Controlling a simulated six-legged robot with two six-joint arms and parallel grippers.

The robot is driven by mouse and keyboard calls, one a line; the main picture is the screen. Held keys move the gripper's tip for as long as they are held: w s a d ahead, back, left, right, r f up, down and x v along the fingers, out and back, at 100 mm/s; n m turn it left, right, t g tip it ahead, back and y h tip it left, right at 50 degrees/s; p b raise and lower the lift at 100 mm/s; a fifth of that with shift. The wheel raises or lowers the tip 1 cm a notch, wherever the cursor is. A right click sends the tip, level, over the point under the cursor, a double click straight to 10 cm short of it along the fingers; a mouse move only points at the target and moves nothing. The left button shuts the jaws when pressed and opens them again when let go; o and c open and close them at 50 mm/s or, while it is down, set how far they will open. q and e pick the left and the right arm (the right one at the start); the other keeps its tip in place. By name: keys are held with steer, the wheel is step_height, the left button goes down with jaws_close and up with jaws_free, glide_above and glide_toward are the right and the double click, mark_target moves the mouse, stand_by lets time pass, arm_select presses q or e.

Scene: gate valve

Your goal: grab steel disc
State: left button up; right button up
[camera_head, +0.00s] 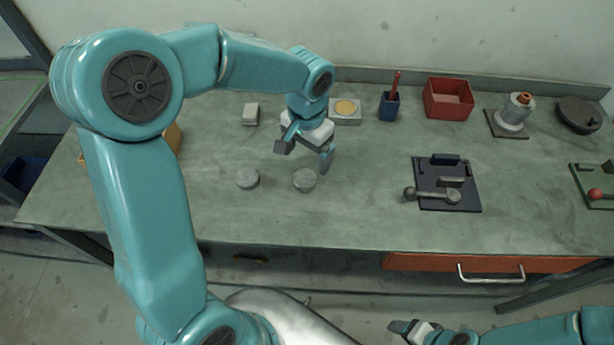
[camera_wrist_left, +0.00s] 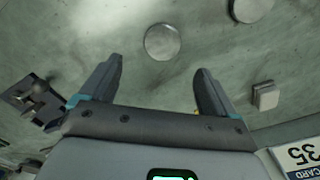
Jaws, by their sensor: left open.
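Two similar round grey discs lie flat on the bench. The right disc (camera_head: 304,180) is just in front of my left gripper (camera_head: 305,155); the left disc (camera_head: 247,178) is farther to the left. In the left wrist view, the right disc (camera_wrist_left: 162,42) shows beyond the gap between the open fingers (camera_wrist_left: 159,70), not between them. The left disc (camera_wrist_left: 251,10) is cut by the top edge there. My left gripper is empty and above the bench. My right gripper (camera_head: 410,329) is low at the bottom of the head view; its jaw state is unclear.
Behind stand a small grey block (camera_head: 250,114), a box with a yellow round top (camera_head: 345,110), a blue cup (camera_head: 389,106) and a red bin (camera_head: 448,98). A dark plate with a lever (camera_head: 447,186) lies to the right. The bench around the discs is clear.

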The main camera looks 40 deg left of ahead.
mark_target(304, 179)
arm_select(q)
step_height(304, 179, down, 3)
steer(key=shift+s+a+f, duration=0.1)
steer(key=shift+s, duration=0.05)
steer(key=f, duration=0.3)
steer(key=f+p, duration=0.1)
steer(key=shift+s+a+f, duration=0.15)
steer(key=shift+s+f, duration=0.1)
steer(key=shift+s, duration=0.15)
steer(key=shift+w+f, duration=0.15)
steer(key=shift+f, duration=0.2)
steer(key=c, duration=1.4)
steer(key=shift+c, duration=0.2)
steer(key=shift+r, duration=0.2)
